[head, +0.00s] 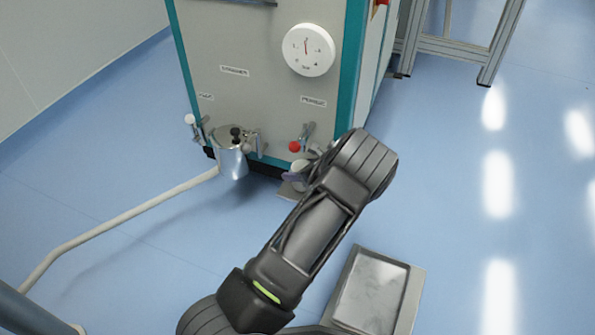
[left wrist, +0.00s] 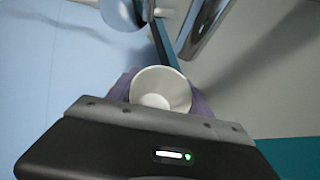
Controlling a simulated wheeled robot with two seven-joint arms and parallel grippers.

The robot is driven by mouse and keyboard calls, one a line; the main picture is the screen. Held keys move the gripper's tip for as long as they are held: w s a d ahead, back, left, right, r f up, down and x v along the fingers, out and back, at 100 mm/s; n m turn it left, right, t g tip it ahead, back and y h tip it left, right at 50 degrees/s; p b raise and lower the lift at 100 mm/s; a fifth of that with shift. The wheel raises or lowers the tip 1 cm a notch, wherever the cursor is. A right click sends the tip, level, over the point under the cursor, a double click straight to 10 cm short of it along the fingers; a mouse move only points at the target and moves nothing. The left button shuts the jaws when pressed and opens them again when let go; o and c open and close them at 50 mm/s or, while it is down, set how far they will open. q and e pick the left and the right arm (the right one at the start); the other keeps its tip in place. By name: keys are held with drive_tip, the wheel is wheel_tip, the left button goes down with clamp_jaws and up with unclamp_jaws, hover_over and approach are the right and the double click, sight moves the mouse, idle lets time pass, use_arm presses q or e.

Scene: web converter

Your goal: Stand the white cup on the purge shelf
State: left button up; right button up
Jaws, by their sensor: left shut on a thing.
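The white cup (left wrist: 162,88) shows in the left wrist view with its open mouth towards the camera, and it looks empty. My left gripper (left wrist: 160,98) is shut on it, with purple-grey fingers on both sides. In the head view the cup (head: 301,170) is partly hidden by my gripper and arm. It is below the valve with the red knob (head: 295,147), under a label that seems to read purge. My right gripper is not in view.
A metal pot (head: 232,160) with a black knob stands left of the cup at the machine (head: 245,65), joined to a pale pipe (head: 120,222). A round gauge (head: 308,50) is above. Blue floor is clear at the right.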

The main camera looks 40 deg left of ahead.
use_arm(q)
drive_tip(key=shift+f, duration=0.15)
drive_tip(key=o, duration=1.5)
drive_tip(key=shift+d+r, duration=0.1)
drive_tip(key=shift+r, duration=0.2)
drive_tip(key=p+v, duration=0.5)
drive_tip(key=v, duration=0.6)
drive_tip(key=shift+d+r, duration=0.2)
drive_tip(key=shift+d, duration=0.1)
